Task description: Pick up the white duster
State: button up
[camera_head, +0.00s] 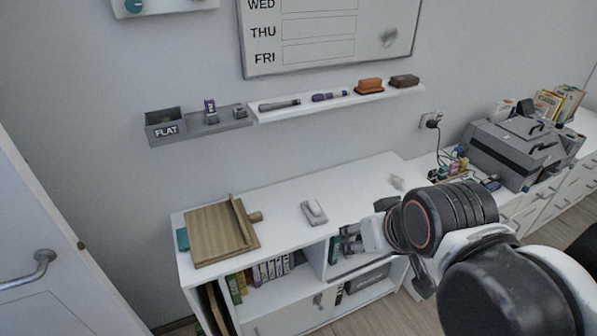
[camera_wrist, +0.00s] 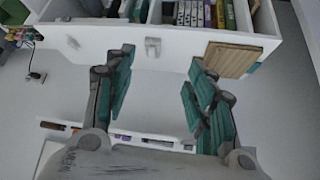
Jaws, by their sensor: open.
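A small white and grey block (camera_head: 314,211), which looks like the white duster, lies on the white desk top right of a wooden board. In the wrist view it appears as a grey-white block (camera_wrist: 153,47), between and beyond the fingertips. My gripper (camera_head: 350,240) is to the right of and nearer the camera than the block, by the desk's front edge in the head view. In the wrist view its teal-padded fingers (camera_wrist: 160,68) are spread apart with nothing between them. The gripper appears apart from the block.
The wooden board (camera_head: 215,232) lies at the desk's left end. A small pale object (camera_head: 397,182) sits at the back right. Books (camera_head: 265,273) fill the shelf below. The desk top around the block is clear.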

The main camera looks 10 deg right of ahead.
aim_at(315, 213)
jog(key=i+j+z, duration=0.35)
jog(key=j, duration=0.25)
jog(key=j+z, duration=0.2)
jog(key=i+j+z, duration=0.2)
jog(key=j, duration=0.25)
jog(key=k, duration=0.1)
